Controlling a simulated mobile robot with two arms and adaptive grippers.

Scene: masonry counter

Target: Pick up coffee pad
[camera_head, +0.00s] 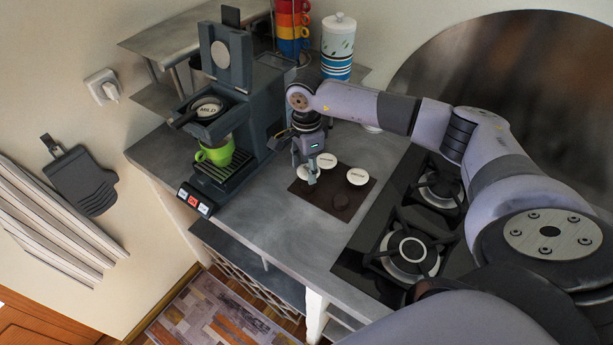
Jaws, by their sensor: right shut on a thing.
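A dark tray (313,196) lies on the grey counter with coffee pads on it. My right gripper (311,180) points down over the tray's left side. It is shut on a white coffee pad (302,171), which its fingers partly cover; I cannot tell whether the pad is clear of the tray. My left gripper is not in view.
A dark coffee machine (262,95) stands left of the tray, its lid raised, with a pad marked MILD (207,109) in its holder. A green cup (216,152) stands below. A gas hob (408,252) is at right. A striped canister (338,48) and stacked cups (291,28) stand behind.

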